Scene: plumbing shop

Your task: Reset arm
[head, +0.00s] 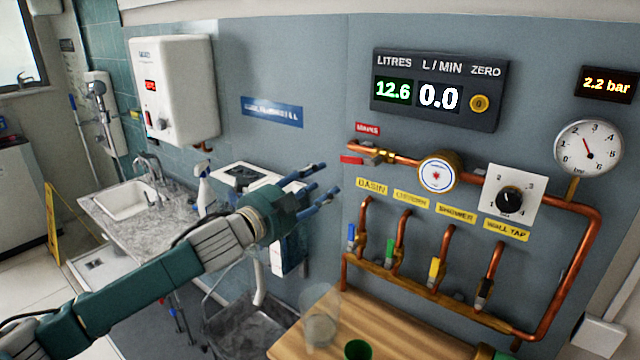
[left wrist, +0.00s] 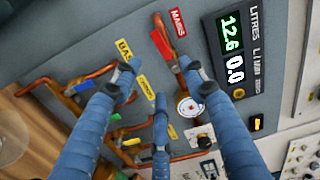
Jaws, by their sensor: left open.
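My left arm reaches in from the left in the head view, and its gripper (head: 322,190) is in front of the grey wall panel, left of the copper pipework (head: 590,235). Its blue fingers are spread apart with nothing between them. The left wrist view shows the blue fingers (left wrist: 158,88) apart, with the pipes and the display behind them. The fingertips overlap the valves and labels in that picture, and I cannot tell how close they are. My right gripper does not show clearly in either view.
A wooden bench (head: 385,325) with a clear cup (head: 320,325) and a green cup (head: 357,350) stands below the pipes. A display panel (head: 437,90) and a pressure gauge (head: 588,148) are on the wall. A sink (head: 130,200) and a white heater (head: 175,88) are at left.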

